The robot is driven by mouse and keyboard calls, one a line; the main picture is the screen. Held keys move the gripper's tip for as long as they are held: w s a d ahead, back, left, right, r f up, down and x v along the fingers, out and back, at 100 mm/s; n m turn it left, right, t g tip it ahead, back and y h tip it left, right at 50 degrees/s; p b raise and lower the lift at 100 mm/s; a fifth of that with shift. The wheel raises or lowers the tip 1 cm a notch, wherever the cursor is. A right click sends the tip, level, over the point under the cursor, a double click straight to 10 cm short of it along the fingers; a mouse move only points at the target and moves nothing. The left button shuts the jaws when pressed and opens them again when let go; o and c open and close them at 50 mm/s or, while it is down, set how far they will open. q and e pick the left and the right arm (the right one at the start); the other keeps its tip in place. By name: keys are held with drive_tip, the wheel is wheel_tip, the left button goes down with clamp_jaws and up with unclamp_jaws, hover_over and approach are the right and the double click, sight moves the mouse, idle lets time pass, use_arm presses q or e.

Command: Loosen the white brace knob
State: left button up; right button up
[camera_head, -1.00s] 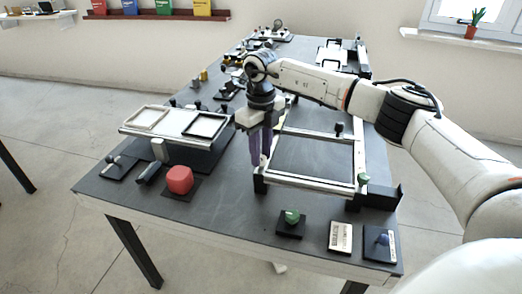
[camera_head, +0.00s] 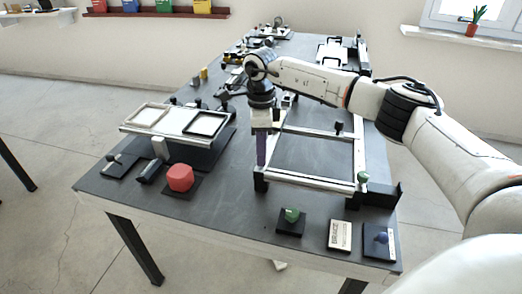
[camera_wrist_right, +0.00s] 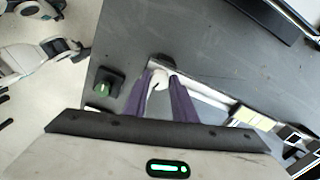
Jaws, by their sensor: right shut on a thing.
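The white brace knob (camera_wrist_right: 158,78) shows in the right wrist view between the two purple fingers of my right gripper (camera_wrist_right: 160,88). The fingers are shut on it from both sides. In the head view my right gripper (camera_head: 261,162) points straight down at the near left corner of the white rectangular frame (camera_head: 310,179), and the knob is hidden behind the fingers there. A green knob (camera_head: 362,179) stands on the frame's near right corner. My left gripper is not in view.
A green knob on a black base (camera_head: 291,215), a label card (camera_head: 340,236) and a blue knob plate (camera_head: 380,241) lie along the near table edge.

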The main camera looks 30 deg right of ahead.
drive_tip(key=shift+n, duration=0.3)
drive_tip(key=o, duration=1)
drive_tip(key=shift+o, duration=0.2)
wheel_tip(320, 180, up, 10)
drive_tip(key=b, duration=0.1)
drive_tip(key=shift+r, duration=0.2)
